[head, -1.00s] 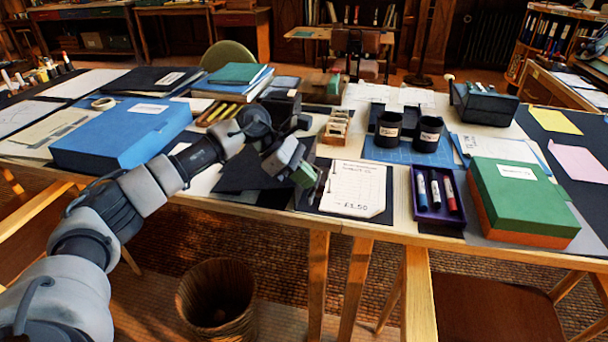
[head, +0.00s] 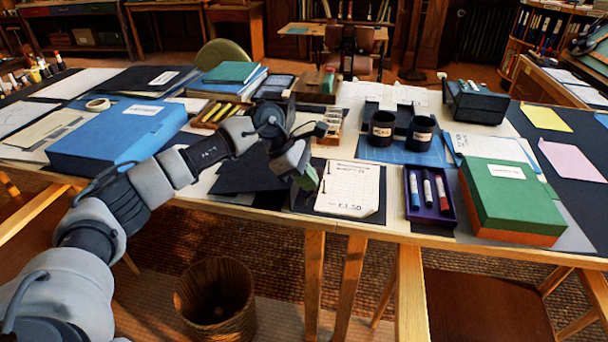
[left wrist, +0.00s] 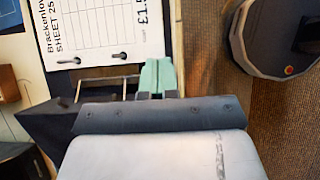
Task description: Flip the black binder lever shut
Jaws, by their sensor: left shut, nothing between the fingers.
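An open black binder (head: 378,210) lies near the table's front edge, with a white printed sheet (head: 350,188) on its right side. The sheet also shows in the left wrist view (left wrist: 90,30), with two dark holes along its edge. A thin metal wire loop (left wrist: 100,79), which looks like the binder lever, shows beside the sheet there. My left gripper (head: 306,181) has green fingertips, is shut and empty, and is at the sheet's left side. In the left wrist view its fingertips (left wrist: 158,76) are beside the loop's end; I cannot tell whether they touch. The head view hides the lever behind the gripper.
A purple tray (head: 447,219) with markers and a green box (head: 513,197) stand right of the binder. Two black cups (head: 381,129) stand behind it. A blue box (head: 110,140) is at the left. A wastebasket (head: 214,300) stands on the floor.

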